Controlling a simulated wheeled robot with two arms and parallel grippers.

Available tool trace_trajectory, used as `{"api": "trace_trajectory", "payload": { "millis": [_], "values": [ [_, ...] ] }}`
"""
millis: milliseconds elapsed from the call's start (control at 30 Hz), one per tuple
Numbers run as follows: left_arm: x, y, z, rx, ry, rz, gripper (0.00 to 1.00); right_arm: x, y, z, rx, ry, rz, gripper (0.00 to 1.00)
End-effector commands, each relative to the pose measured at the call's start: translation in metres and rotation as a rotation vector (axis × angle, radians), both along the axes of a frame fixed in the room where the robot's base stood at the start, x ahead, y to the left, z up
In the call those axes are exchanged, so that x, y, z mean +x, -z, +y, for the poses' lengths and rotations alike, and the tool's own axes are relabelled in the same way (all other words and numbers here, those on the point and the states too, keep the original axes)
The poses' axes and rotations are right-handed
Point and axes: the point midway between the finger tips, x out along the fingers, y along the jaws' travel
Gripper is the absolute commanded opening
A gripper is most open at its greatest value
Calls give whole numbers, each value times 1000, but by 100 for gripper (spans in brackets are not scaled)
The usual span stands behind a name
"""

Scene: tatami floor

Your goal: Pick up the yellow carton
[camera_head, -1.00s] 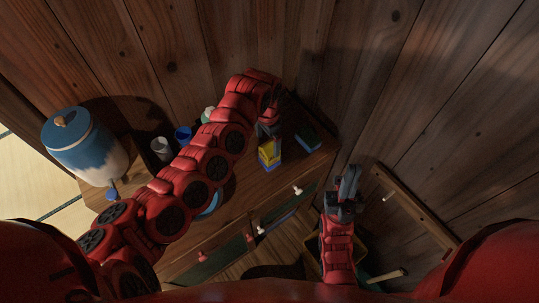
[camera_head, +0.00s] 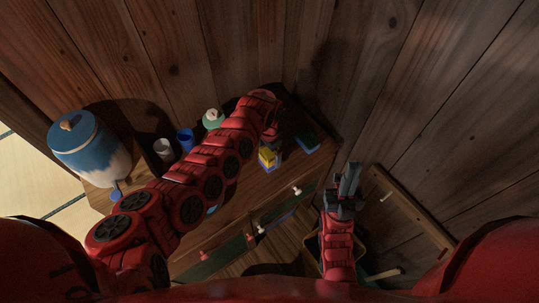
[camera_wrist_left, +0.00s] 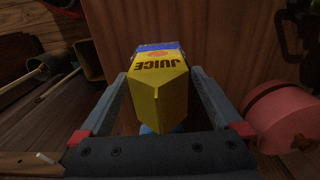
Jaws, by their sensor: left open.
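The yellow juice carton (camera_head: 267,155) has a blue base and stands on the wooden cabinet top (camera_head: 238,194), near its right end. In the left wrist view, the carton (camera_wrist_left: 158,95) lies between the two fingers of my left gripper (camera_wrist_left: 158,75). Those fingers are open, with a visible gap on each side of the carton. In the head view my left gripper is mostly hidden behind the end of its arm, beside the carton. My right gripper (camera_head: 348,182) is right of the cabinet, away from the carton; its fingers look close together and their opening is unclear.
A green-and-white container (camera_head: 212,119), a blue cup (camera_head: 186,138) and a pale cup (camera_head: 163,149) stand left of my arm. A large blue-and-white jar (camera_head: 90,150) is at far left. Wooden walls close off the back.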

Motion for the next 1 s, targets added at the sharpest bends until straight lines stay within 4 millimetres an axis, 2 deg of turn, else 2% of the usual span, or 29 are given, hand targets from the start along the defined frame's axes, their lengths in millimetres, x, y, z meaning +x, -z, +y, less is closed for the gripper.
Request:
{"api": "trace_trajectory", "payload": {
  "millis": [67,600,633,1000],
  "values": [
    [0,0,0,0,0,0,100,0,0,0,0,0,0,0],
    [0,-1,0,-1,0,-1,3,0,0,0,0,0,0,0],
    [0,-1,0,-1,0,-1,0,0,0,0,0,0,0,0],
    [2,-4,-1,0,1,-3,0,0,0,0,0,0,0,0]
  ]
}}
